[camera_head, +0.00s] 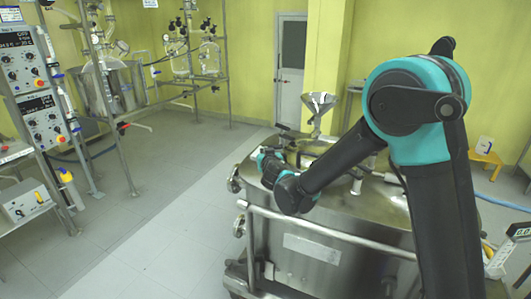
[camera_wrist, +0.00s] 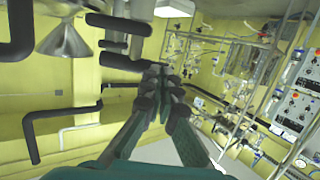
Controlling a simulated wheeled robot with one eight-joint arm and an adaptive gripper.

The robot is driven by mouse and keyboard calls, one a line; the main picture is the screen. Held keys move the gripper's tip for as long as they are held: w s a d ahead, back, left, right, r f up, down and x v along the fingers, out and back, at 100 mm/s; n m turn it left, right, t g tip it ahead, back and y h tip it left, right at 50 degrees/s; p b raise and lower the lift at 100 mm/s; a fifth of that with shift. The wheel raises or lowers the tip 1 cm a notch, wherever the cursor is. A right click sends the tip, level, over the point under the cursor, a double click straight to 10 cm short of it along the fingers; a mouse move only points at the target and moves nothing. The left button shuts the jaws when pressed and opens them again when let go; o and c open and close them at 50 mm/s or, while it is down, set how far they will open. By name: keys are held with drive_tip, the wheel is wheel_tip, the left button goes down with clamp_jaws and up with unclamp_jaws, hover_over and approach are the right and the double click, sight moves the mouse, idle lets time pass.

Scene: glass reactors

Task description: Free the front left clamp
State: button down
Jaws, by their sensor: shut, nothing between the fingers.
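A steel vessel (camera_head: 310,250) with a flat lid stands in front of me. Two round clamp knobs show on its left side, a nearer one (camera_head: 239,225) and a farther one (camera_head: 234,179). The nearer one seems to be the front left clamp. My gripper (camera_head: 266,157) is above the left part of the lid, apart from both knobs. In the wrist view my gripper (camera_wrist: 165,73) has its fingertips together and holds nothing. Neither clamp can be made out in the wrist view. My wrist and forearm hide part of the lid.
A steel funnel (camera_head: 320,108) stands on the lid behind my gripper; it also shows in the wrist view (camera_wrist: 65,42). Black-sleeved pipes (camera_wrist: 35,130) show near it. A rail (camera_head: 330,233) runs along the vessel's front. The floor (camera_head: 150,230) left of the vessel is clear.

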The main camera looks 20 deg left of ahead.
drive_tip(key=shift+a+m+t+h, duration=0.4)
drive_tip(key=shift+m+t+h, duration=0.1)
drive_tip(key=shift+m+h, duration=0.35)
drive_tip(key=w+a+m+h, duration=0.4)
drive_tip(key=m+h, duration=0.5)
drive_tip(key=h, duration=0.4)
drive_tip(key=shift+w, duration=0.65)
drive_tip(key=shift+w+m, duration=0.15)
drive_tip(key=shift+m, duration=0.1)
